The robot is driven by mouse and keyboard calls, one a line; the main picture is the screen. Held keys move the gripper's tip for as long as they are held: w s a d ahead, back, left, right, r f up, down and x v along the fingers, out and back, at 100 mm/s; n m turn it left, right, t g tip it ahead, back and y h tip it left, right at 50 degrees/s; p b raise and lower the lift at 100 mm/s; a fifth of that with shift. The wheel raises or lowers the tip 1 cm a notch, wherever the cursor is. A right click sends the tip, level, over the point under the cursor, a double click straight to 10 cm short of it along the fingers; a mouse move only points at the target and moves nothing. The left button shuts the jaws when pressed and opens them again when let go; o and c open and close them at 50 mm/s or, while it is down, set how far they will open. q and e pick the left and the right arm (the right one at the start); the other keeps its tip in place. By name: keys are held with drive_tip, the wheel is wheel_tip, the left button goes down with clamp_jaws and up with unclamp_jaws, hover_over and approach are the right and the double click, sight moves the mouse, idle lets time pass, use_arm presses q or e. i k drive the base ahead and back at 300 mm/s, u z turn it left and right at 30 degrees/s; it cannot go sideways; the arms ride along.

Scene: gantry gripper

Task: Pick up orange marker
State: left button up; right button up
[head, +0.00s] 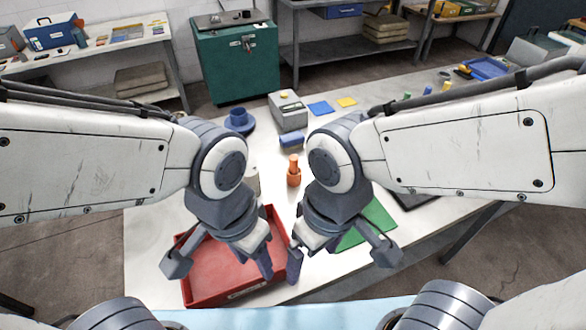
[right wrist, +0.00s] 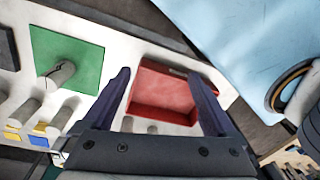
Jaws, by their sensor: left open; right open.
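The orange marker (head: 294,172) appears in the head view as a small orange upright piece with a narrower top. It stands on the white table between my two forearms, beyond both grippers. My left gripper (head: 219,268) is open and empty over the red tray (head: 212,292). In the right wrist view the open fingers (right wrist: 161,85) frame the red tray (right wrist: 165,92). I cannot make out the orange marker there.
A grey box (head: 288,112), a blue round piece (head: 239,120) and a small blue block (head: 291,141) stand beyond the marker. Flat blue (head: 320,108) and yellow (head: 347,102) pieces lie farther back. A blue tray (head: 487,68) sits at the far right.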

sight(294, 159)
drive_tip(key=u, duration=0.05)
drive_tip(key=k, duration=1.1)
drive_tip(key=z, duration=0.75)
drive_tip(key=i, duration=1.35)
drive_tip(key=u, duration=1.05)
drive_tip(key=i, duration=0.3)
drive_tip(key=u, duration=0.3)
